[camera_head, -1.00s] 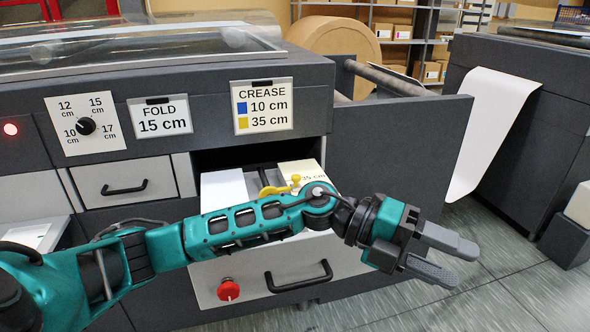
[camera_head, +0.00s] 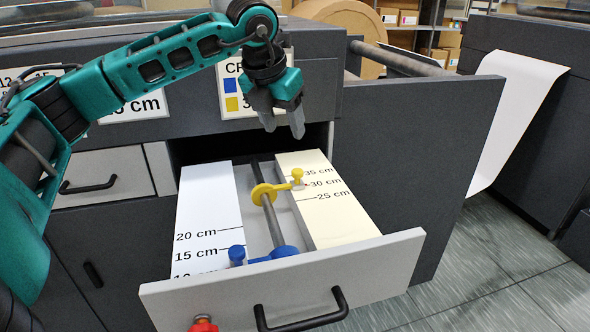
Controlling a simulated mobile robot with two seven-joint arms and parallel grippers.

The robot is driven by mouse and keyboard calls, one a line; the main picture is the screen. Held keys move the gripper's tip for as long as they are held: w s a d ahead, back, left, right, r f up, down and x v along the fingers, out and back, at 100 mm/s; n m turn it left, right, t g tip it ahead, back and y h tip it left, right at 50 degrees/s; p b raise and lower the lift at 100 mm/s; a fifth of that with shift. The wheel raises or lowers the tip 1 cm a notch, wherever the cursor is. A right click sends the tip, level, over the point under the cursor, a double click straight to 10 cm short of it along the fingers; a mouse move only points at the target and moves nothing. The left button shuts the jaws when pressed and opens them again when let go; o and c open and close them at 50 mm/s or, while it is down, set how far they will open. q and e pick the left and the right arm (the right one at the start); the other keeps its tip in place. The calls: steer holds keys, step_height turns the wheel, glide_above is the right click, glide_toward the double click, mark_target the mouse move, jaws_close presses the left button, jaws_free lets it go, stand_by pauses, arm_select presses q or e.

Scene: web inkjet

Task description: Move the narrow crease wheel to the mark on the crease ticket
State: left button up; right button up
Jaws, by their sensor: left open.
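The open drawer (camera_head: 390,259) holds a yellow wheel (camera_head: 262,193) and a blue wheel (camera_head: 285,252) on one dark rod. The yellow wheel looks like a thin disc; its arm carries a knob (camera_head: 297,174) over the cream scale (camera_head: 340,222), between the 35 and 30 cm lines, nearer 30. The blue wheel's knob (camera_head: 236,254) is near 15 cm on the white scale (camera_head: 206,200). The crease ticket (camera_head: 229,100) is mostly hidden by my arm; earlier it read blue 10 cm, yellow 35 cm. My left gripper (camera_head: 284,134) is open and empty, pointing down above the drawer's back. My right gripper is out of view.
A dark panel (camera_head: 410,160) stands right of the drawer. The machine's front overhangs the drawer's back. The space above the drawer's front part is clear.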

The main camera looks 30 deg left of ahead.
mark_target(296, 171)
arm_select(q)
steer(key=b+x, duration=0.1)
steer(key=x, duration=1.2)
steer(key=shift+a, duration=0.1)
jaws_close()
stand_by(0.4)
